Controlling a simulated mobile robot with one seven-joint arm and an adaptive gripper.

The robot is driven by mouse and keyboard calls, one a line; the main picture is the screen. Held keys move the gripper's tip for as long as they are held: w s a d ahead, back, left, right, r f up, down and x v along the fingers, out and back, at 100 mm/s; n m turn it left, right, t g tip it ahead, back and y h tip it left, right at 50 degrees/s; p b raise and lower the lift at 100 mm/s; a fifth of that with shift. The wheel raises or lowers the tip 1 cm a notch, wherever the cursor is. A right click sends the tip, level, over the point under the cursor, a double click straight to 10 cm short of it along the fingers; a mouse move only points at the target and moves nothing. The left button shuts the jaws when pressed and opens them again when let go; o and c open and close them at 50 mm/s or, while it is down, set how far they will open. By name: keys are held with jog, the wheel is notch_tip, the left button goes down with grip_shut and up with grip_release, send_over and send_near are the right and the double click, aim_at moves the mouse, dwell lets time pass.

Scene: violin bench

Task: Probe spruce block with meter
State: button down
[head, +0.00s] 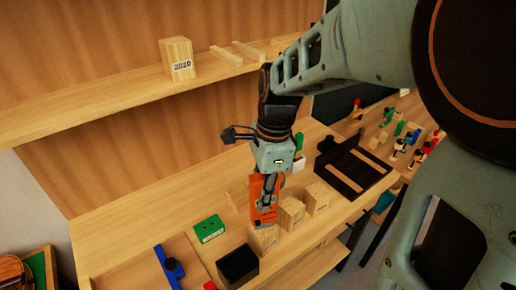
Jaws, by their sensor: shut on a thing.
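My gripper (264,203) points down over the bench and is shut on an orange meter (257,192). The meter is upright, its lower end just above or at the top of a pale wooden block (263,241). I cannot tell whether they touch. Two more pale blocks stand to the right, a middle one (291,214) and a right one (317,198). Another block (178,59) with a dark printed label stands on the upper shelf. Which block is spruce cannot be read from here.
A black open box (238,265) stands in front left of the blocks, and a green box (209,228) lies behind it. A blue tool (171,265) lies at left. A dark tray (353,171) with wooden strips and several clamps (415,145) are at right.

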aim_at(262, 177)
jog(key=shift+s+f, duration=0.1)
jog(key=shift+f, duration=0.3)
dwell(1.4)
notch_tip(262, 177, up, 6)
jog(key=p, duration=0.5)
jog(key=shift+r, duration=0.1)
jog(key=shift+w, duration=0.2)
dwell(0.4)
